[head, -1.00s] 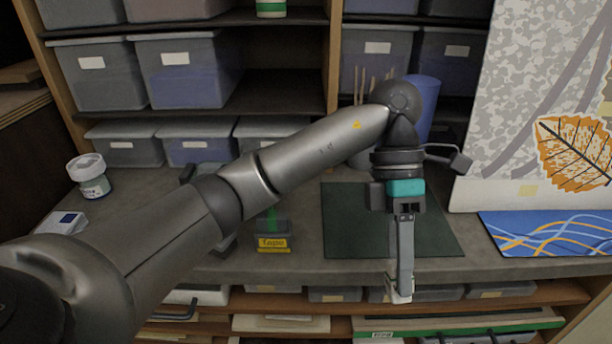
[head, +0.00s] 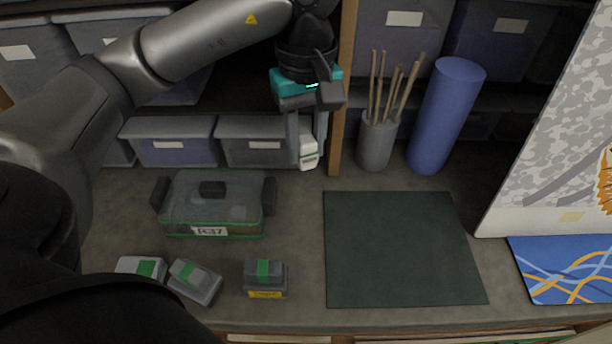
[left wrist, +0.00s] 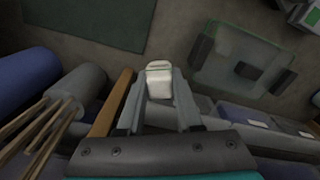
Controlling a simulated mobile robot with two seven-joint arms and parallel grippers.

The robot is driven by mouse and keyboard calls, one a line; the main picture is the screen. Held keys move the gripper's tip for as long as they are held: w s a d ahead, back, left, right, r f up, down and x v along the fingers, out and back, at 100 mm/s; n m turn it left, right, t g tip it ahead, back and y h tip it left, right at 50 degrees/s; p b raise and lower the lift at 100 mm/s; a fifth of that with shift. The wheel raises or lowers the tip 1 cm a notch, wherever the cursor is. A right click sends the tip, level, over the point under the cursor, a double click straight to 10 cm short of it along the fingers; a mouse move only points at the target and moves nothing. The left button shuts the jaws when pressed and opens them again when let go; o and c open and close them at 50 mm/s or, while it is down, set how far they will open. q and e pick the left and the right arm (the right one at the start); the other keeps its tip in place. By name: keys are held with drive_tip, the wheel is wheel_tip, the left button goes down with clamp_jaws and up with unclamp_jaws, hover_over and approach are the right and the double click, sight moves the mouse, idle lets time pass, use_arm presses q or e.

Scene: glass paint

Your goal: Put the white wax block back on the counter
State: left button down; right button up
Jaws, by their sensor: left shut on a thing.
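My left gripper (head: 308,160) is shut on the small white wax block (head: 308,151) and holds it at the back of the grey counter (head: 300,225), left of the brush cup. In the left wrist view the block (left wrist: 159,79) sits between the two fingertips. I cannot tell whether the block touches the counter or hangs above it. My right gripper is not in view.
A lidded clear box (head: 212,205) and several small grey blocks stand on the left. A dark green mat (head: 402,248) lies in the middle. A brush cup (head: 376,142) and blue cylinder (head: 446,115) stand behind it. Bare counter lies between box and mat.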

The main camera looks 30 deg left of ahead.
sight(305, 168)
use_arm(q)
drive_tip(key=f, duration=0.4)
drive_tip(key=shift+s+d+f, duration=0.1)
drive_tip(key=shift+s+f, duration=0.15)
drive_tip(key=shift+f, duration=0.15)
drive_tip(key=shift+w+f+b, duration=0.1)
drive_tip(key=shift+f+b, duration=0.2)
drive_tip(key=shift+f, duration=2)
drive_tip(key=c, duration=0.6)
unclamp_jaws()
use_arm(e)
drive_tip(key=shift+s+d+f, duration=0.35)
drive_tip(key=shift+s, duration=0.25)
use_arm(q)
drive_tip(key=shift+r, duration=0.15)
drive_tip(key=shift+r, duration=0.35)
wheel_tip(305, 168, up, 11)
drive_tip(key=shift+r+p, duration=0.1)
drive_tip(key=shift+p, duration=0.5)
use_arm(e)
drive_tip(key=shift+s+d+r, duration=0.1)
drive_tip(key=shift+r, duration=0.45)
